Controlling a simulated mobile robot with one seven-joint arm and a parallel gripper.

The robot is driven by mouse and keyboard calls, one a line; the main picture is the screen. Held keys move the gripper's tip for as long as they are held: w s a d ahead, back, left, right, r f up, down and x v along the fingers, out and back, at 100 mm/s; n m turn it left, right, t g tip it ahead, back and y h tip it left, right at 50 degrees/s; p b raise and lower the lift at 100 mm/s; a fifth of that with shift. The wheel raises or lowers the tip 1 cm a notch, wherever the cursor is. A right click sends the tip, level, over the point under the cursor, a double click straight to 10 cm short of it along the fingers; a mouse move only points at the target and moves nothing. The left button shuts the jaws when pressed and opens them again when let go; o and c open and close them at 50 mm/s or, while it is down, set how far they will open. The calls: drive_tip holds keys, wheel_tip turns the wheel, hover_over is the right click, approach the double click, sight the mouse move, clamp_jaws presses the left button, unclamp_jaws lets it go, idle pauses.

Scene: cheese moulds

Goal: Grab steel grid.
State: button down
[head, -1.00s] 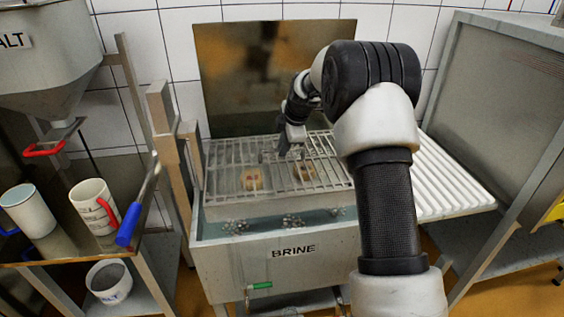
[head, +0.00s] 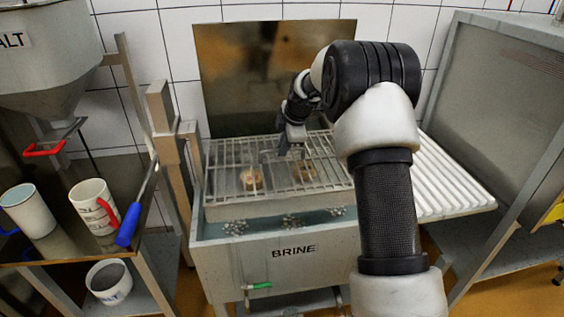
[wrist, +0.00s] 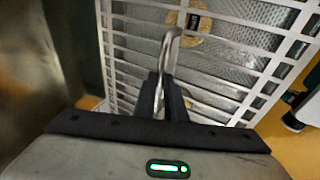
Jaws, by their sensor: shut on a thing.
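The steel grid (head: 227,184) is a flat frame of thin bars lying across the top of the brine tank, and it fills much of the wrist view (wrist: 215,57). A bent metal loop handle (wrist: 172,42) stands up from it. My gripper (wrist: 165,82) is shut on this handle. In the head view my gripper (head: 284,152) reaches down to the grid's middle. Whether the grid is lifted at all, I cannot tell. Two round tan cheeses, one at left (head: 251,179) and one at right (head: 305,171), show through the bars.
The brine tank (head: 230,260) has a green-handled tap (head: 259,286). A ribbed white drainboard (head: 455,188) lies to its right, and an upright metal sheet (head: 270,75) stands behind. At left, a shelf holds mugs (head: 92,205) and a blue-handled tool (head: 130,224).

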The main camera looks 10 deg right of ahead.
idle(0.3)
drive_tip(key=shift+w+r, duration=0.15)
drive_tip(key=shift+r, duration=0.05)
drive_tip(key=shift+r, duration=0.1)
